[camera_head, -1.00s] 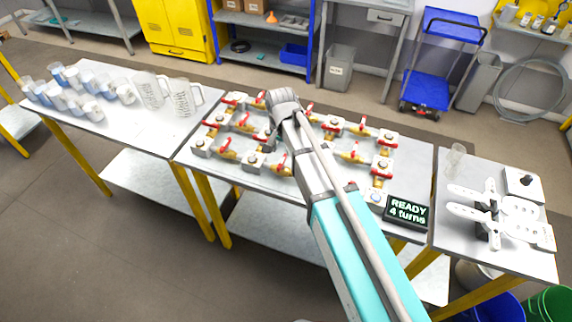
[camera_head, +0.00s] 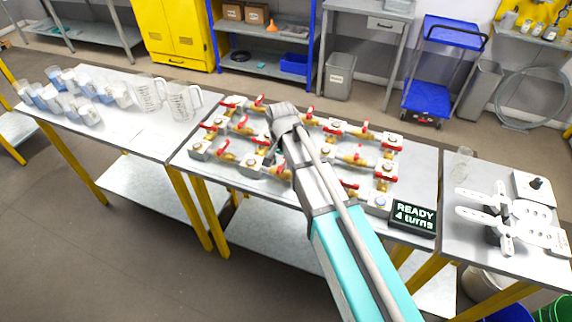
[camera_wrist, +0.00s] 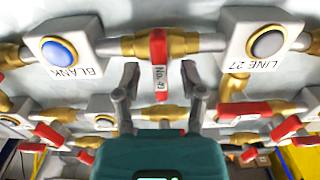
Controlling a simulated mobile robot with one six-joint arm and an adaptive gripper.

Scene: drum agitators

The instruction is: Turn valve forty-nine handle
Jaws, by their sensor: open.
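A brass valve with a red lever handle (camera_wrist: 158,68) is in the middle of the wrist view. Its label begins "No. 4"; the last digit is hard to read. The handle points toward my gripper (camera_wrist: 160,78), whose two fingers stand open, one on each side of it, with gaps on both sides. The valve sits on a pipe between a block marked BLANK (camera_wrist: 67,48) and a block marked LINE 27 (camera_wrist: 262,42). In the head view my gripper (camera_head: 271,152) is low over the valve panel, and my arm hides part of it.
Several other red-handled valves (camera_head: 357,160) crowd the bench around my gripper. A display (camera_head: 413,217) reads "READY 4 turns". Pitchers and cups (camera_head: 150,95) stand on the left table. White bracket-like parts (camera_head: 505,215) lie on the right table.

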